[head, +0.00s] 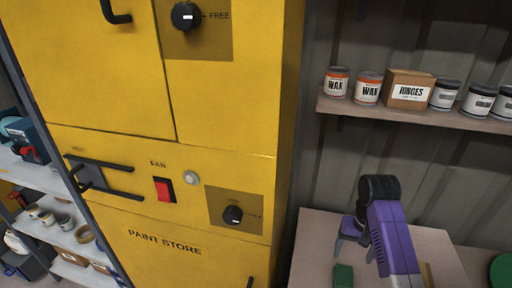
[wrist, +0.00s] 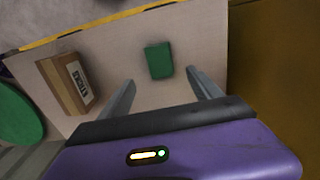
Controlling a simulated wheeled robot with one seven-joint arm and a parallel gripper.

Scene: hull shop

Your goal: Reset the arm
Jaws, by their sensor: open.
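My gripper (wrist: 160,76) is open and empty in the wrist view, its two grey fingers spread apart above a pale table top (wrist: 205,40). A small green block (wrist: 158,60) lies on the table and appears between and beyond the fingertips, not gripped. In the head view, my purple arm reaches over the table (head: 318,240) at the lower right, bent at a dark joint. The gripper is partly hidden there behind the arm. The green block also shows in the head view (head: 343,276), near the table's front.
A yellow paint store cabinet (head: 225,130) with handles, knobs and a red fan switch (head: 165,189) stands left of the table. A shelf (head: 400,113) with cans and a hinges box (head: 408,89) is above. A labelled cardboard box (wrist: 68,83) lies on the table.

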